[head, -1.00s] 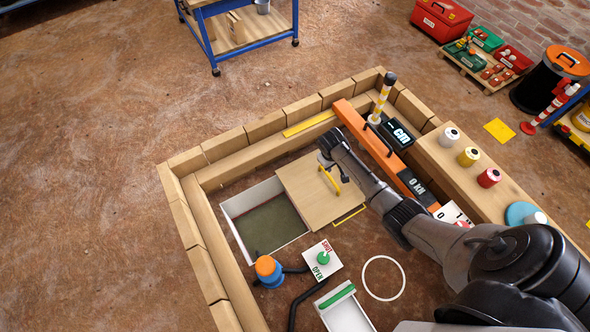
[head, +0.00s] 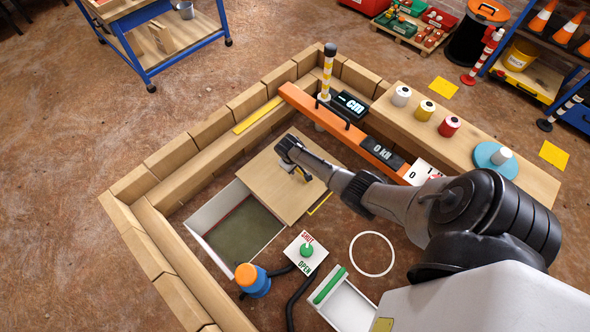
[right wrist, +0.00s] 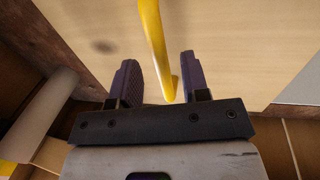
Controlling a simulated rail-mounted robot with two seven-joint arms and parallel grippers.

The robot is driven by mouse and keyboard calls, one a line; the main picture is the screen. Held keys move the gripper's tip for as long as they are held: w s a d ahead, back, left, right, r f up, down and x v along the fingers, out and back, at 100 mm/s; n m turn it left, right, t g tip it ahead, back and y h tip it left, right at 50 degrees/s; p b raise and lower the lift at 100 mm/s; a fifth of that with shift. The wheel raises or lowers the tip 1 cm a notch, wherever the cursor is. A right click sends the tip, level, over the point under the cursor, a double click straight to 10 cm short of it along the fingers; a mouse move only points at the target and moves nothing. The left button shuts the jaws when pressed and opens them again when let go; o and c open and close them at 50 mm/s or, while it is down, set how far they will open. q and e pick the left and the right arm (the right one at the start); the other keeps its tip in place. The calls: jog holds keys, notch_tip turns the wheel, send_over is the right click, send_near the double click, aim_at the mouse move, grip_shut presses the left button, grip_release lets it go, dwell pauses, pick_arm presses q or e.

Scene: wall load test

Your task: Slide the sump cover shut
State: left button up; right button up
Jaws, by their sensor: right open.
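The sump cover (head: 265,185) is a flat wooden board lying over the right part of the sump. The sump (head: 240,228) is a white-walled box with dark green inside; its left part is uncovered. My right gripper (head: 298,172) is over the cover, at its yellow handle (head: 306,177), which my gripper partly hides in the head view. In the right wrist view my open right gripper (right wrist: 158,65) has the yellow handle (right wrist: 153,40) between its two fingers, with gaps visible on both sides. My left gripper is in neither view.
Wooden beams (head: 205,130) frame the pit. An orange beam (head: 340,130) with displays lies behind the cover. In front are a SHUT/OPEN sign with a green knob (head: 306,250), an orange-blue pump (head: 253,280), a white ring (head: 352,255) and a white tray (head: 347,307).

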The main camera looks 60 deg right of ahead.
jog(key=shift+w+d+f, duration=0.1)
jog(key=shift+f, duration=0.5)
jog(key=shift+c, duration=0.4)
grip_shut()
